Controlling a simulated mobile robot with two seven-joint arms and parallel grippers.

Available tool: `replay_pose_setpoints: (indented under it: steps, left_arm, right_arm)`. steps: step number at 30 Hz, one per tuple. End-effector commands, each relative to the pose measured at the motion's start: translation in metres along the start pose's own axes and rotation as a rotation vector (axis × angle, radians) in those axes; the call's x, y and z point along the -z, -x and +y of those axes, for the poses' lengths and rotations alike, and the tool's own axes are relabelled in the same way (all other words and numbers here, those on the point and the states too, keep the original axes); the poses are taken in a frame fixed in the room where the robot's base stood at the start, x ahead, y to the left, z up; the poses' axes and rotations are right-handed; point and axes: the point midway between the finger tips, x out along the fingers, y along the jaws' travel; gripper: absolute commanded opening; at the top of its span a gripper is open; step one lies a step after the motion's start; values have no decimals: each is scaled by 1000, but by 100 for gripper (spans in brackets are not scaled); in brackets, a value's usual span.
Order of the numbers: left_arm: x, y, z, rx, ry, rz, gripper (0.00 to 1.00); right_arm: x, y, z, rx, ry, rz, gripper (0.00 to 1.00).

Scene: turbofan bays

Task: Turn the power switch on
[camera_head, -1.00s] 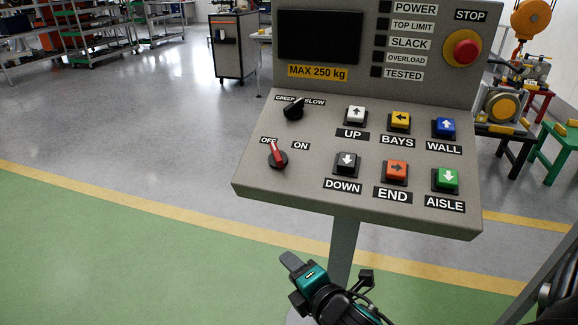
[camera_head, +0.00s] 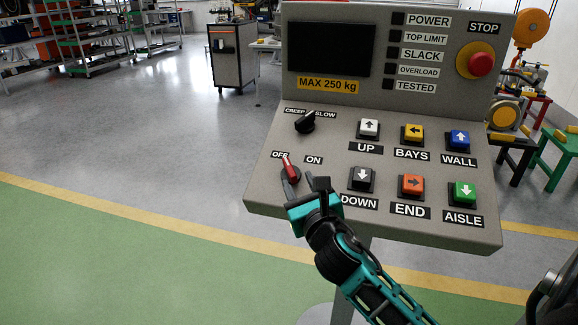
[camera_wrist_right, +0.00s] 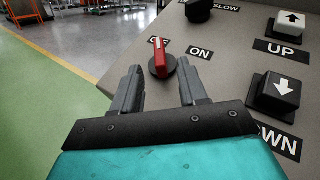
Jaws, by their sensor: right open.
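The power switch (camera_head: 290,172) is a red-and-black rotary knob at the lower left of the grey control panel, between the labels OFF and ON. Its red handle points up toward OFF. It also shows in the right wrist view (camera_wrist_right: 162,62), just beyond and between the fingertips. My right gripper (camera_head: 305,188) is open and empty, close in front of the switch. Its two dark fingers (camera_wrist_right: 160,80) are spread, and I see no contact with the knob. My left gripper is not in view.
A black CREEP/SLOW knob (camera_head: 305,121) sits above the switch. The DOWN button (camera_head: 362,179) is close to the right, with several other coloured buttons beyond. A red STOP button (camera_head: 480,64) is at the upper right. The floor left of the panel is clear.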

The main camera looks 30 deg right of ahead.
Motion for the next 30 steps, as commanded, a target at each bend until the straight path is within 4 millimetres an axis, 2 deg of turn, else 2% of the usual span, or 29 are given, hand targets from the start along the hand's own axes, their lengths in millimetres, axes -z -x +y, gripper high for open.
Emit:
replay_pose_setpoints:
  steps: [1, 6, 12, 18, 26, 30]
  left_arm:
    - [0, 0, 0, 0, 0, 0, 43]
    - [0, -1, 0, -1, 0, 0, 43]
    - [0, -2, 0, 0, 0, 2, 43]
    - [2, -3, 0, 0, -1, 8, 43]
    - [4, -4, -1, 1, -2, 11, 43]
    - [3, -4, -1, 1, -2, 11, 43]
  right_arm:
    - [-1, -12, 0, 2, -2, -3, 43]
    - [0, -43, 0, 1, -4, -1, 43]
    - [0, -70, 1, -1, -3, 0, 43]
    - [0, -80, 0, -2, -3, 0, 43]
    - [0, -81, 1, -2, -3, 0, 43]
    - [0, -81, 1, -2, -3, 0, 29]
